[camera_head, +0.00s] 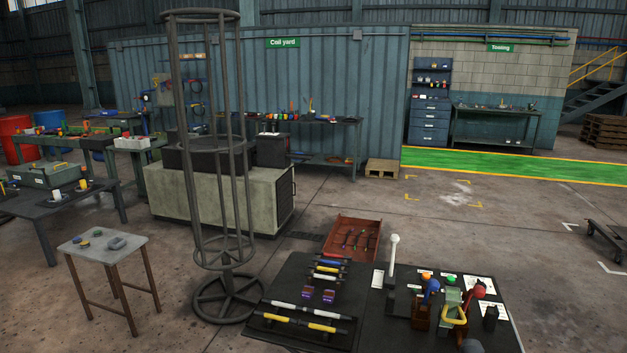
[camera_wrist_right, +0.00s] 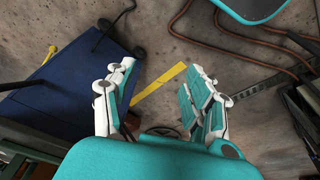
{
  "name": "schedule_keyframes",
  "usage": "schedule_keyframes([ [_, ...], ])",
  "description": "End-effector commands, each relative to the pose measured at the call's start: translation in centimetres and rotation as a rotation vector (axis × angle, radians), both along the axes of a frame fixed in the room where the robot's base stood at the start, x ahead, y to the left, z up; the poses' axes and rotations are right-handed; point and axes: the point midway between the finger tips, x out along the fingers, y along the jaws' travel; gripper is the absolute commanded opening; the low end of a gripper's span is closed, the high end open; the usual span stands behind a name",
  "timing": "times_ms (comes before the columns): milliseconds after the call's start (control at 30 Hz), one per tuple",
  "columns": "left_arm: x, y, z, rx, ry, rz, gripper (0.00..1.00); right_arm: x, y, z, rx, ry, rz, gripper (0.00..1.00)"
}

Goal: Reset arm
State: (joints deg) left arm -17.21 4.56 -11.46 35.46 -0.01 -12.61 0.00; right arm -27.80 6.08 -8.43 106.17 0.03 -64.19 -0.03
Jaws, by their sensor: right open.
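My right gripper (camera_wrist_right: 160,82) shows in the right wrist view with its two white and teal fingers apart. The gap between them is empty. Grey floor and a yellow floor line (camera_wrist_right: 158,88) show beyond the fingertips. Neither gripper shows in the head view, and my left gripper is in no view.
A tall ringed metal frame (camera_head: 223,140) stands left of centre, beside a black table (camera_head: 368,318) with tools. A small table (camera_head: 103,246) stands left; a red tray (camera_head: 352,238) lies behind the black table. In the wrist view, a blue surface (camera_wrist_right: 65,90) is left.

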Motion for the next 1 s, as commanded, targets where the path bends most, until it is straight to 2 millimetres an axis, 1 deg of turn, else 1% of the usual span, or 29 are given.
schedule_keyframes([
  [33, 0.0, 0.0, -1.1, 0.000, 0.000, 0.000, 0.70, -0.9, -0.1, -4.1, -0.003, 0.023, 0.002, 0.53],
  [67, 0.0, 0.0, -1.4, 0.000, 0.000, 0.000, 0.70, -1.3, -0.2, -6.1, -0.003, 0.030, 0.003, 0.53],
  [100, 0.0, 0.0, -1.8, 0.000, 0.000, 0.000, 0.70, -2.1, -0.3, -8.6, -0.005, 0.040, 0.005, 0.53],
  [167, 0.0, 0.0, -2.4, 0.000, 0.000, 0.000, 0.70, -3.4, -0.5, -12.3, -0.007, 0.054, 0.008, 0.53],
  [200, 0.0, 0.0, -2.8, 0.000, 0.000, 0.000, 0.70, -4.6, -0.6, -14.7, -0.008, 0.064, 0.010, 0.53],
  [267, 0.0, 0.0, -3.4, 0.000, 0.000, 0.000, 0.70, -6.3, -0.9, -18.0, -0.010, 0.078, 0.014, 0.53],
  [300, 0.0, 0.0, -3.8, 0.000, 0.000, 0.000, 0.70, -7.7, -1.1, -20.0, -0.011, 0.087, 0.016, 0.53],
  [367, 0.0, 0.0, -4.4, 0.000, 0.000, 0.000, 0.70, -9.8, -1.5, -22.8, -0.013, 0.100, 0.019, 0.53],
  [400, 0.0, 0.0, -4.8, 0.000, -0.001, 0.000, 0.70, -11.3, -1.7, -24.4, -0.014, 0.109, 0.021, 0.53],
  [433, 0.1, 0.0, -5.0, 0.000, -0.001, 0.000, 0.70, -12.3, -1.9, -25.5, -0.015, 0.114, 0.022, 0.53],
  [500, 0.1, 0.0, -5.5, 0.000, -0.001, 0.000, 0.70, -14.5, -2.4, -27.5, -0.017, 0.125, 0.025, 0.53],
  [533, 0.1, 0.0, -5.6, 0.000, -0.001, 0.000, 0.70, -15.4, -2.5, -28.1, -0.017, 0.130, 0.026, 0.53],
  [600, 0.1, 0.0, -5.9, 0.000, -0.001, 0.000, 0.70, -17.0, -2.9, -29.2, -0.019, 0.137, 0.029, 0.53],
  [667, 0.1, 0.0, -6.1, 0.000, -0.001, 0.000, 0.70, -18.0, -3.1, -29.8, -0.020, 0.140, 0.030, 0.53],
  [1000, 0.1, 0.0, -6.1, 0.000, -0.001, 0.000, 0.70, -18.2, -3.1, -29.9, -0.020, 0.140, 0.030, 0.53],
])
